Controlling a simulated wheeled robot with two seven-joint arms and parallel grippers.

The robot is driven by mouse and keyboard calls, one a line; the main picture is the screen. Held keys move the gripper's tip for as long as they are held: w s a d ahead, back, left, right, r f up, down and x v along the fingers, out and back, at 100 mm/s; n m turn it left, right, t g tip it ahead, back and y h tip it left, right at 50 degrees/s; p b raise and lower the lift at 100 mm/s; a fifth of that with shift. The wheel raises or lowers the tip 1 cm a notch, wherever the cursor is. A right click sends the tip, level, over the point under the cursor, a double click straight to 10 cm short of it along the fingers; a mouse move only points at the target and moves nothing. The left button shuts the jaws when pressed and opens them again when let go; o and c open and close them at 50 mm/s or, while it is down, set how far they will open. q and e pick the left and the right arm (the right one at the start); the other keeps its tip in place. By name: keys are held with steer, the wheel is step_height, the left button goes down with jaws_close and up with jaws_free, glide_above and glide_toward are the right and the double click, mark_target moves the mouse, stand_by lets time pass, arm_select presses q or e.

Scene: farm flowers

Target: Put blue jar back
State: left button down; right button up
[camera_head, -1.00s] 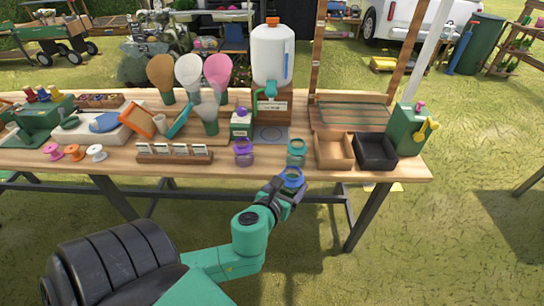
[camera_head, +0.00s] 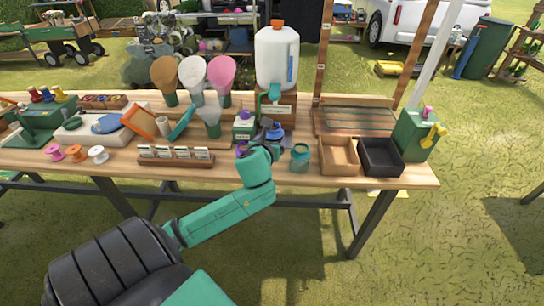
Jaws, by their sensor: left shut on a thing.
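The blue jar (camera_head: 275,134) is in the head view, over the table between the purple jar and the teal jar and further back than both. My left gripper (camera_head: 268,129) is shut on it. The gripper and wrist hide much of the jar, and I cannot tell whether its base touches the table. The purple jar (camera_head: 241,150) is mostly hidden behind my left arm. The teal jar (camera_head: 300,158) stands upright near the front edge. My right gripper is not in view.
The white water dispenser (camera_head: 277,58) stands behind the blue jar. A light wooden box (camera_head: 339,156) and a black box (camera_head: 381,157) are to the right. A card holder (camera_head: 175,159) and a small green box (camera_head: 244,125) are to the left.

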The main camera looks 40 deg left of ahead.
arm_select(q)
step_height(320, 180, down, 8)
steer(key=shift+r+b, duration=0.15)
steer(key=shift+b, duration=0.55)
steer(key=shift+r, duration=0.1)
